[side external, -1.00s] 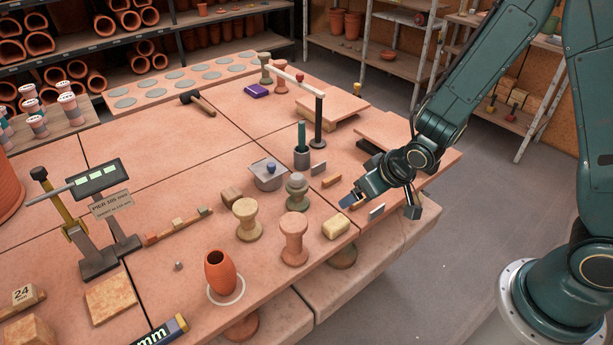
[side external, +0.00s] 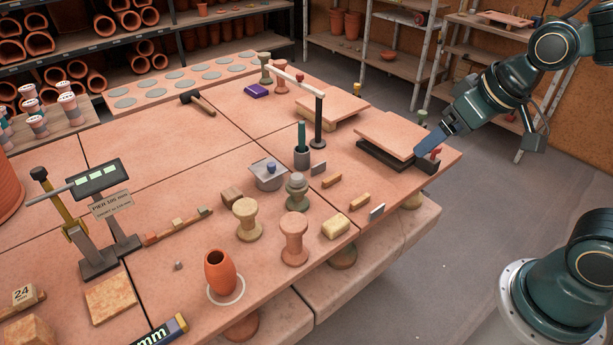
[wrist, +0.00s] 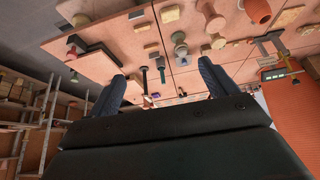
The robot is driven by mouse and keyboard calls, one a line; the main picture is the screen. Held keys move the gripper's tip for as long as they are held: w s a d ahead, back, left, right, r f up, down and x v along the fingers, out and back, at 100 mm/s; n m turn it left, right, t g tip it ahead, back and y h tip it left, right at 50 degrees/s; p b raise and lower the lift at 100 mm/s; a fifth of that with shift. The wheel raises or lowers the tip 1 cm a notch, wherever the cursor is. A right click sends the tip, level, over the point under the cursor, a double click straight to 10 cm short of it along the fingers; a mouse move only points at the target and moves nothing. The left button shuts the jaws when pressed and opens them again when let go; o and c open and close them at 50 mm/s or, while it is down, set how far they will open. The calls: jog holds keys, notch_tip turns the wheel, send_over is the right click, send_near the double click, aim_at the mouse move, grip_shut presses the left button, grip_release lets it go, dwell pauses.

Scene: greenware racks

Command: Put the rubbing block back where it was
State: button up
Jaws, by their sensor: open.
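A larger pale yellow block (side external: 335,226) lies just in front. None is labelled, so I cannot tell for certain which is the rubbing block. My gripper (side external: 430,143) is raised at the table's right edge, beside the pink board, apart from these blocks. In the wrist view my gripper (wrist: 160,84) has its two blue fingers wide apart with nothing held between them.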

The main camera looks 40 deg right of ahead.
jog(key=s+r, duration=0.4)
jog(key=s, duration=0.5)
jog(key=shift+d, duration=0.3)
